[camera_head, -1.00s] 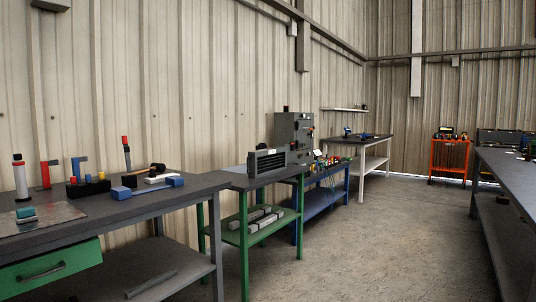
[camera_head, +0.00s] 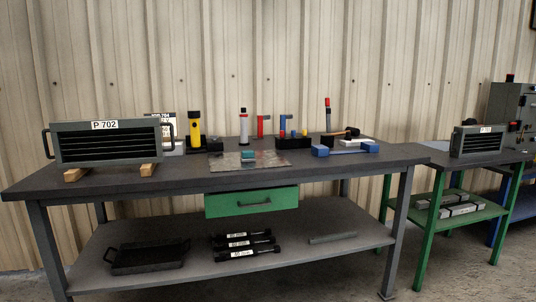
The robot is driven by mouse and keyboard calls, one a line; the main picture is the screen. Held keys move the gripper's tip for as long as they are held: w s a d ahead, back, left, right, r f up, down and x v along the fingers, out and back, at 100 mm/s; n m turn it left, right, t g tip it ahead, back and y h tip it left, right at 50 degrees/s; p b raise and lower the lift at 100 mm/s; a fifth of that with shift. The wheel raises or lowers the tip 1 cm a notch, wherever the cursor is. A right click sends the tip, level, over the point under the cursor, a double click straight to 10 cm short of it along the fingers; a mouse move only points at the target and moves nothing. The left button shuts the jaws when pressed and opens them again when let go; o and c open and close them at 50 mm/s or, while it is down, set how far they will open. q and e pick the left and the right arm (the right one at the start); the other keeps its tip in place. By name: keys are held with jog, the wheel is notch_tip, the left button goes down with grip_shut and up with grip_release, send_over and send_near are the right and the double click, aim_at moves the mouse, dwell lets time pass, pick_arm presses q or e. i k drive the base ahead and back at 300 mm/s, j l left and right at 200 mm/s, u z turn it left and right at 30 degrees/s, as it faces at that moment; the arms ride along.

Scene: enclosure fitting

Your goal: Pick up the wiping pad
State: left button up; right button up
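The wiping pad appears to be the small teal and grey block (camera_head: 248,155) lying on a thin metallic sheet (camera_head: 272,164) near the middle of the long workbench (camera_head: 330,170). It sits flat, and nothing covers it. Neither of my grippers shows in the head view.
A vented panel marked P 702 (camera_head: 110,142) stands on wooden blocks at the bench's left. A green drawer (camera_head: 252,202) is below.

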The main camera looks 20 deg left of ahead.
aim_at(247, 156)
jog(key=z, duration=11.4)
